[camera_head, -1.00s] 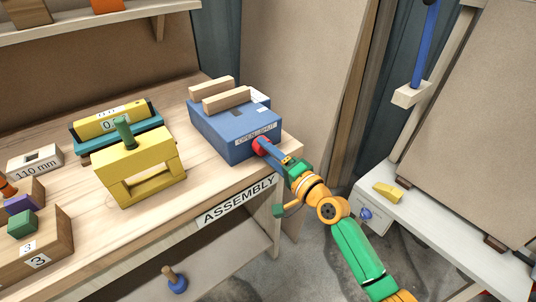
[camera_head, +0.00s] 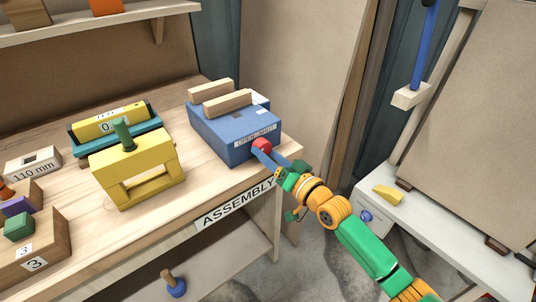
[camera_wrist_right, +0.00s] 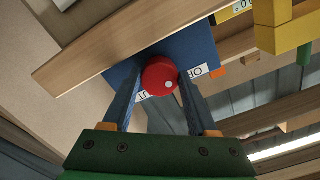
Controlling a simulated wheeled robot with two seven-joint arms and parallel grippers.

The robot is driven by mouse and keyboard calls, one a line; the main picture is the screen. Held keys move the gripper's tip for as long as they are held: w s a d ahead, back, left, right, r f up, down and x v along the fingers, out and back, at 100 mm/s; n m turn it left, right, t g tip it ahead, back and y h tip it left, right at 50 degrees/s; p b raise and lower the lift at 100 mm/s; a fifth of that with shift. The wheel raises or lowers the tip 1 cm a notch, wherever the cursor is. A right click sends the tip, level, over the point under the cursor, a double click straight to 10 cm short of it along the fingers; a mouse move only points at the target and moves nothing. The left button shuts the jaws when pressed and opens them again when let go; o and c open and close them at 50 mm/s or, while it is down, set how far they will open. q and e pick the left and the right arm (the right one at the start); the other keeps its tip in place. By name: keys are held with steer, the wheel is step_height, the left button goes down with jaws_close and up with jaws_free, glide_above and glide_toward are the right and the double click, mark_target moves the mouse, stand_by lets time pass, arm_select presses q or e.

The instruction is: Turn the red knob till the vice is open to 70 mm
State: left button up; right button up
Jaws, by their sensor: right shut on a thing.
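The blue vice (camera_head: 240,128) stands at the right end of the wooden bench. Two pale wooden jaws, the rear one (camera_head: 210,91) and the front one (camera_head: 227,103), lie on its top with a narrow gap between them. The red knob (camera_head: 264,145) sits on its front face, below a white lettered label. My right gripper (camera_head: 260,150) is shut on the knob, one blue finger on each side. In the right wrist view the red knob (camera_wrist_right: 160,77) has a white dot low on its right side, between the fingertips. My left gripper is not in view.
A yellow frame with a green peg (camera_head: 138,170) and a teal-and-yellow gauge (camera_head: 112,124) stand left of the vice. A block marked 110 mm (camera_head: 33,163) lies farther left. A white side table (camera_head: 430,220) with a yellow piece stands at the right.

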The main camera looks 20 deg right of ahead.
steer(key=shift+f+n, duration=0.1)
steer(key=shift+n, duration=0.3)
steer(key=o, duration=1.4)
steer(key=v, duration=0.7)
